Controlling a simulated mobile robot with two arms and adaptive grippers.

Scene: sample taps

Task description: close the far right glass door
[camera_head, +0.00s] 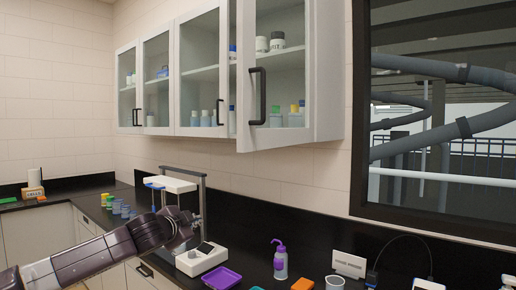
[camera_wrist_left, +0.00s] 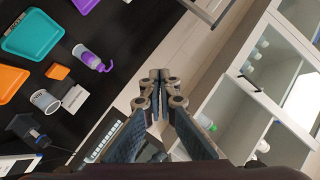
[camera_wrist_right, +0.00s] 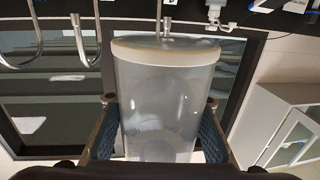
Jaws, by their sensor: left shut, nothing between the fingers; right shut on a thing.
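The white wall cabinet (camera_head: 328,75) has several glass doors. The far right glass door (camera_head: 245,60) stands ajar, swung out from the cabinet front, with a black vertical handle (camera_head: 257,95). The cabinet also shows at the right of the left wrist view, with a dark handle (camera_wrist_left: 250,83). My left gripper (camera_head: 190,232) is below the cabinet, over the counter, apart from the door. In the left wrist view its fingers (camera_wrist_left: 160,76) are together and empty. My right gripper (camera_wrist_right: 160,110) is shut on a clear, pale-rimmed container (camera_wrist_right: 165,85); it is outside the head view.
Bottles and jars stand on the cabinet shelves. On the black counter are a purple-topped bottle (camera_head: 280,262), a purple tray (camera_head: 222,277), a white instrument (camera_head: 202,258) and a grey stand (camera_head: 203,190). A dark-framed window (camera_head: 358,110) is right of the cabinet.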

